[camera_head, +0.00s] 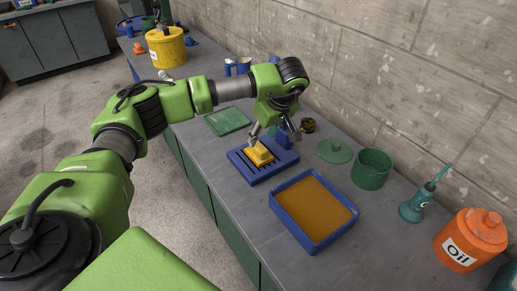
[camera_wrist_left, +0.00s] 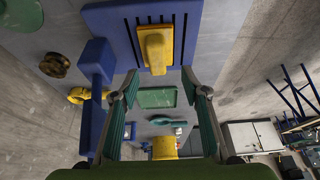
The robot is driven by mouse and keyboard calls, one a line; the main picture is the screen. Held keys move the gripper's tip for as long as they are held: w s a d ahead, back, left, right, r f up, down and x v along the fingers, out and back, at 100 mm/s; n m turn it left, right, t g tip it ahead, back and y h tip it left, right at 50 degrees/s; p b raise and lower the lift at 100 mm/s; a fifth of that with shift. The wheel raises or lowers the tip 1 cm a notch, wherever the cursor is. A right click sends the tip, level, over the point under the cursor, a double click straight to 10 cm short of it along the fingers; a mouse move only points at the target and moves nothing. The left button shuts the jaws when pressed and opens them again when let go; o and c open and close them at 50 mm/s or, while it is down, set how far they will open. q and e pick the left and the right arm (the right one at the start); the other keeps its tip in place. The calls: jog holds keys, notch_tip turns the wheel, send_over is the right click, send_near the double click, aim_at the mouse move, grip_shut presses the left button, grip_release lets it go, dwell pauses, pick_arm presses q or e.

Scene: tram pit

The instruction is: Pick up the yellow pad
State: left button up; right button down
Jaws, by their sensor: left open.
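The yellow pad (camera_head: 259,155) lies on a blue slotted tray (camera_head: 243,167) on the grey workbench. In the left wrist view the yellow pad (camera_wrist_left: 155,48) has a raised yellow handle and sits at the top centre, on the slotted blue tray (camera_wrist_left: 103,20). My left gripper (camera_head: 273,137) hangs just above the pad in the head view, fingers apart. In the left wrist view the left gripper (camera_wrist_left: 160,80) is open and empty, with the pad just beyond its fingertips. I see no contact with the pad. My right gripper is not in view.
A blue tray of brown liquid (camera_head: 313,207) stands in front. A green pot (camera_head: 371,168), green lid (camera_head: 334,151), oil can (camera_head: 417,205) and orange oil container (camera_head: 471,240) stand to the right. A flat green tray (camera_head: 227,121) and yellow bucket (camera_head: 167,47) are behind.

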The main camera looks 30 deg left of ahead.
aim_at(259, 146)
pick_arm(q)
jog(key=p+x, duration=0.1)
jog(key=x, duration=0.2)
jog(key=shift+w+p, duration=0.15)
jog(key=shift+p, duration=0.2)
jog(key=p+x, duration=0.1)
jog(key=x, duration=0.1)
jog(key=shift+f, duration=0.3)
jog(key=shift+w+a+f, duration=0.25)
jog(key=shift+f, duration=0.3)
grip_shut()
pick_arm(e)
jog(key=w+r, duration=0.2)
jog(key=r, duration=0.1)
